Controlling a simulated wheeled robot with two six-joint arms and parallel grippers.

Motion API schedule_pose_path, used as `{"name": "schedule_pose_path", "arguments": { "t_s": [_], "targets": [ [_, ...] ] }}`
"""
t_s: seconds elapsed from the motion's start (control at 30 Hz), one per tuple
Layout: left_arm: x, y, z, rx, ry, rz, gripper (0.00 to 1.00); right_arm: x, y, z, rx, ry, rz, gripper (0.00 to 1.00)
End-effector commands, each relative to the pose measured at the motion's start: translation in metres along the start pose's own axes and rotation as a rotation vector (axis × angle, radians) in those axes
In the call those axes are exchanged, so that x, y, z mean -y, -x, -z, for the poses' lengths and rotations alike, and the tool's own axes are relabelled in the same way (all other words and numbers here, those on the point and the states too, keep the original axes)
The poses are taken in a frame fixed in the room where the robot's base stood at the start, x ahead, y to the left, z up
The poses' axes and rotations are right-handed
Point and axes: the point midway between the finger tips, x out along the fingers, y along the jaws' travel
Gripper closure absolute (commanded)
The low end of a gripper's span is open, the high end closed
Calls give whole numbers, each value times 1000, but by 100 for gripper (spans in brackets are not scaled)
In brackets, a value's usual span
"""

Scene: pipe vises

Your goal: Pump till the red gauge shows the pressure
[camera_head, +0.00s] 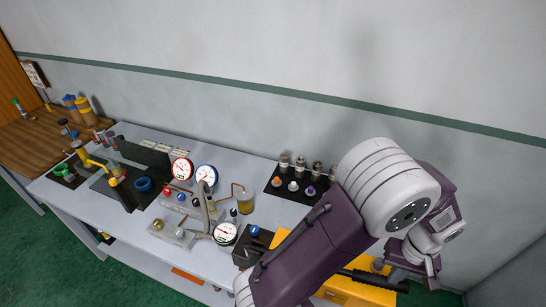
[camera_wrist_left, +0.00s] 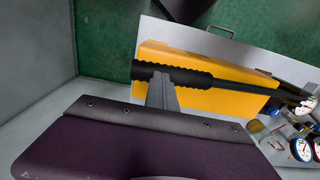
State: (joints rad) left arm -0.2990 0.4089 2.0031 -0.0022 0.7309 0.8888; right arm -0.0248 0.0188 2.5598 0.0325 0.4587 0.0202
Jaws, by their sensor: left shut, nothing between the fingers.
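A pump with a yellow body (camera_head: 347,290) and a long black lever (camera_head: 368,278) sits at the right end of the bench. The lever also shows in the left wrist view (camera_wrist_left: 172,73), its ribbed grip towards the left. My left gripper (camera_wrist_left: 160,77) is shut and empty, its fingertips at the ribbed grip; I cannot tell whether they touch it. In the head view my arm hides part of the pump. The red-rimmed gauge (camera_head: 181,169) stands at the back of the bench; its reading is too small to tell. My right gripper is out of view.
A blue-rimmed gauge (camera_head: 206,175) stands beside the red one, and a black-rimmed gauge (camera_head: 226,233) is nearer the front. A black tray (camera_head: 270,186) with several small fittings lies near the wall. Vises and tools fill the bench's left part.

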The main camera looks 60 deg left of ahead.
Motion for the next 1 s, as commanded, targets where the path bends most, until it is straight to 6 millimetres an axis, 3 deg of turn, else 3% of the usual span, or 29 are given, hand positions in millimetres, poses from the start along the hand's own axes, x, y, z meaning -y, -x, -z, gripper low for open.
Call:
{"name": "schedule_pose_path", "arguments": {
  "t_s": [0.2,0.57,1.0],
  "targets": [
    [2,8,0,0,0,0,100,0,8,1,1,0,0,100],
    [18,75,0,-1,1,-2,100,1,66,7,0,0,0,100],
    [20,72,0,-1,-1,-1,100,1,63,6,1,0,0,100]
  ]
}}
